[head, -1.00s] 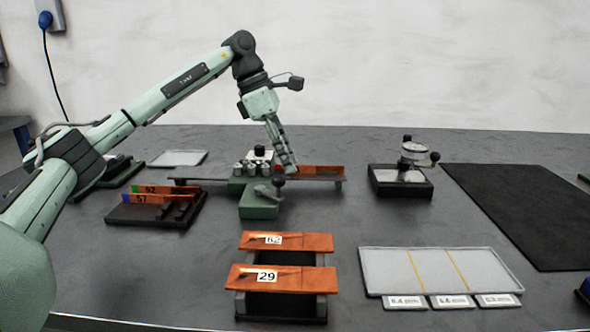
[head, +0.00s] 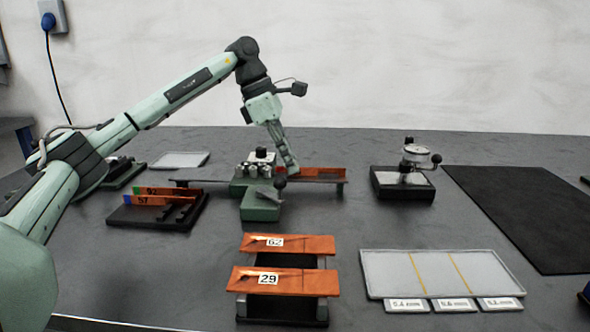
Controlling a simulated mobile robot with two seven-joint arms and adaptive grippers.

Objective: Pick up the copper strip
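A bare copper strip (head: 318,173) lies on a long dark rail (head: 330,182) at the back middle, its left part hidden by my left gripper and the device there. My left gripper (head: 290,168) points down at the left end of the visible copper, beside a green clamp device (head: 262,203). The gap between its fingers, and any contact with the strip, cannot be made out. Copper strips marked 62 (head: 310,244) and 29 (head: 310,282) lie across a dark stand at the front. Two more strips (head: 170,197) stand in a slotted rack at left. My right gripper is out of view.
A grey tray (head: 390,270) with yellow lines and labels lies front right. A gauge on a dark base (head: 402,190) stands behind it. A black mat (head: 530,215) covers the right. A pale tray (head: 180,160) lies back left.

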